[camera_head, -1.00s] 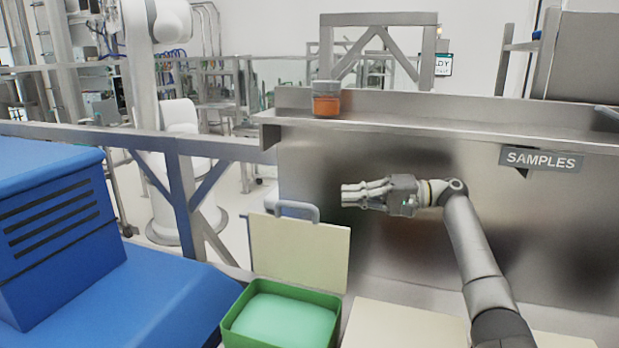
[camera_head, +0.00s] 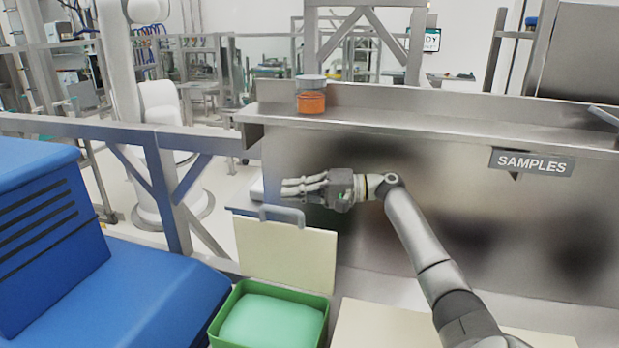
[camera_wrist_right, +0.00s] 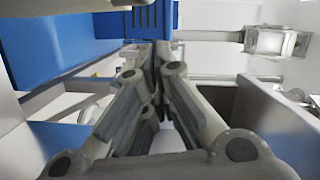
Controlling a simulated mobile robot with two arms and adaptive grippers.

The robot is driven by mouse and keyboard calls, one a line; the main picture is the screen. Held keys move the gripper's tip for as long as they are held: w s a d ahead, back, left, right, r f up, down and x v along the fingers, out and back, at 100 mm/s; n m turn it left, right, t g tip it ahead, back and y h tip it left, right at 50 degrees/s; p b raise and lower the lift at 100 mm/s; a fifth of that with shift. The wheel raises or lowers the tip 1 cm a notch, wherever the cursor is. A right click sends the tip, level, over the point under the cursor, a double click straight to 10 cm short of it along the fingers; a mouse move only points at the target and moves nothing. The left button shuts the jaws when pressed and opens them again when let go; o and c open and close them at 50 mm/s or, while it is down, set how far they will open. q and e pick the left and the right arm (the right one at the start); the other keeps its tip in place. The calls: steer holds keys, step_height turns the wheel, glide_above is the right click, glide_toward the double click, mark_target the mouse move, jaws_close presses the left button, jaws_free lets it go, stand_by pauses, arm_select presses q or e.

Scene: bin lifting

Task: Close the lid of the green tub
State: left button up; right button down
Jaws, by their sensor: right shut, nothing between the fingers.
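The green tub (camera_head: 226,335) stands low in the middle of the head view, with a light green content (camera_head: 270,322) inside. Its cream lid (camera_head: 287,254) stands up, open, along the tub's far side. A grey handle (camera_head: 283,212) sits on the lid's top edge. My right gripper (camera_head: 284,188) is shut and empty, pointing left. In the head view it shows just above the handle; I cannot tell whether they touch. The right wrist view shows its fingers (camera_wrist_right: 160,90) together, with no lid clearly in sight. My left gripper is not in view.
A blue machine (camera_head: 90,285) fills the left side. A steel counter with a shelf (camera_head: 400,122) stands behind, with an orange jar (camera_head: 311,98) and a SAMPLES sign (camera_head: 531,163). A cream lid or panel (camera_head: 385,328) lies right of the tub.

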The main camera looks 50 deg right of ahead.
steer(key=shift+s+a+f+p, duration=0.15)
steer(key=shift+s+a+p, duration=0.25)
steer(key=shift+a, duration=0.2)
steer(key=shift+s+a+f+p, duration=0.1)
steer(key=shift+s+a+p, duration=0.2)
steer(key=shift+a, duration=0.3)
steer(key=shift+s, duration=0.1)
